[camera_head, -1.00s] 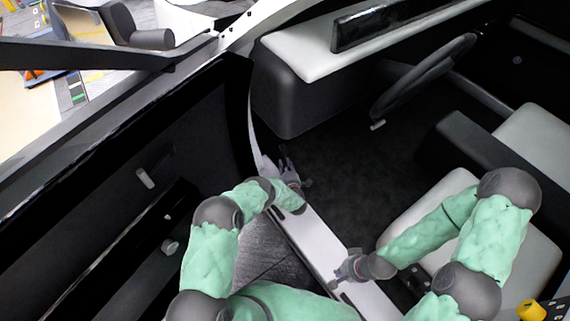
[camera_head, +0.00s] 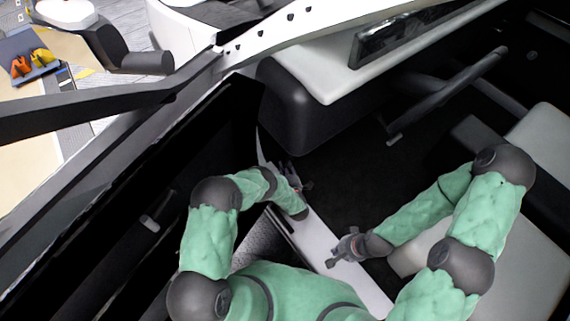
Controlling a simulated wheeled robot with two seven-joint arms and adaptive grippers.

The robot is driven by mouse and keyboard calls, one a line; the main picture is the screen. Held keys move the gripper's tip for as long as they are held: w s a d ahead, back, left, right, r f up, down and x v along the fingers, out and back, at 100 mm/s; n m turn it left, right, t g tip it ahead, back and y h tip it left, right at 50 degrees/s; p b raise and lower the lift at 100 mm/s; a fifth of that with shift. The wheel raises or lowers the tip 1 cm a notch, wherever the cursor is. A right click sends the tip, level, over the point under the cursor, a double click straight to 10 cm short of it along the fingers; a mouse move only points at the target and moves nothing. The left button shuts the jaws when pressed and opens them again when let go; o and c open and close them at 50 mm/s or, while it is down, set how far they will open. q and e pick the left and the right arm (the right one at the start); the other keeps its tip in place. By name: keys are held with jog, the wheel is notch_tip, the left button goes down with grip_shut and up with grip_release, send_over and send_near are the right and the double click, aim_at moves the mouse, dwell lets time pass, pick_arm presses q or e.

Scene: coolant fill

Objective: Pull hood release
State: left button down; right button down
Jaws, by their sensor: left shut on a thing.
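My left gripper (camera_head: 292,174) is at the front end of the pale door sill, low by the footwell and below the dashboard's left end. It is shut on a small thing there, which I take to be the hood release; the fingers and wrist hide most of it. A tiny reddish spot shows beside the fingers. My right gripper (camera_head: 337,252) is over the sill further back, near the seat. Its fingers look apart, with nothing between them.
The open car door (camera_head: 110,235) stands to the left. The steering wheel (camera_head: 445,92) and dashboard (camera_head: 290,105) are ahead, with a screen (camera_head: 400,32) on top. The pale sill (camera_head: 352,280) runs between my arms. The dark footwell floor (camera_head: 350,185) is clear.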

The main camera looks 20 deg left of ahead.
pick_arm(q)
jog(key=shift+s+a+f+g, duration=0.2)
jog(key=shift+a+g, duration=0.1)
jog(key=shift+a, duration=0.4)
jog(key=c, duration=1)
grip_release()
jog(key=shift+a, duration=0.1)
jog(key=shift+a+r, duration=0.1)
jog(key=shift+w, duration=0.1)
jog(key=shift+r, duration=0.1)
